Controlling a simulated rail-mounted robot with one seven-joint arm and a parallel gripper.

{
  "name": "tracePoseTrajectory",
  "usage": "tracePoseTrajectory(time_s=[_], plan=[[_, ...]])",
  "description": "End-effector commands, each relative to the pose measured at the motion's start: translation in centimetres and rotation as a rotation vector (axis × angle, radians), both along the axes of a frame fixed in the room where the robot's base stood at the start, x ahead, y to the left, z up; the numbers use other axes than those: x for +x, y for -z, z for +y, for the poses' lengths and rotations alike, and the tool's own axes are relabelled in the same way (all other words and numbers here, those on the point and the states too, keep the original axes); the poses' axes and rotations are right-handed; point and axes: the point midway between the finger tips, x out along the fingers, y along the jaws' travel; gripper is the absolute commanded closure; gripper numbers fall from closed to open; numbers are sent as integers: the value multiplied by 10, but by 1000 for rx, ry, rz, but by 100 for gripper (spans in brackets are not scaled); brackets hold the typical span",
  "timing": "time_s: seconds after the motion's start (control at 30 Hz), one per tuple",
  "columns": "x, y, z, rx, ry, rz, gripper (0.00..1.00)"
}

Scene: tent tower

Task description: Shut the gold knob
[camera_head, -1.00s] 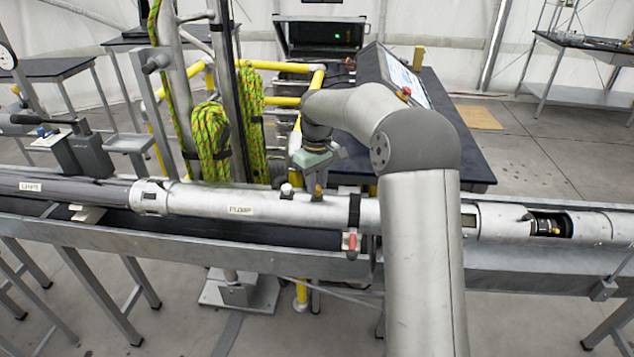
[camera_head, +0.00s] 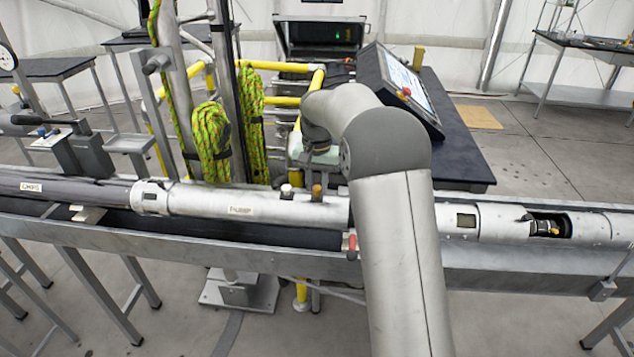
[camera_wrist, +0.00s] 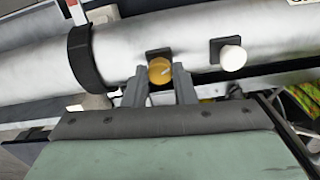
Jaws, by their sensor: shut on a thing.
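The gold knob (camera_head: 317,192) stands on top of the pale metal tube labelled PUMP (camera_head: 205,203), beside a white knob (camera_head: 287,191). In the wrist view the gold knob (camera_wrist: 160,70) sits between the two fingertips of my gripper (camera_wrist: 158,84), which is shut on it. The white knob (camera_wrist: 232,57) is to its right, clear of the fingers.
A black strap (camera_wrist: 86,58) circles the tube left of the gold knob in the wrist view. The tube lies in a long metal trough (camera_head: 200,250). A tablet (camera_head: 400,80) on a dark table and coiled green rope (camera_head: 210,140) stand behind.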

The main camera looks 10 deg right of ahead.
Motion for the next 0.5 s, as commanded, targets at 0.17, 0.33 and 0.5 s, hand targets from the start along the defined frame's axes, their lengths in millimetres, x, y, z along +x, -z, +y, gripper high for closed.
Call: tracePoseTrajectory(time_s=[0.17, 0.33, 0.5], plan=[[1, -2, 0, 0, 157, -5, 99], [1, -2, 1, 0, 290, -4, 99], [1, -2, 0, -1, 392, -5, 99]])
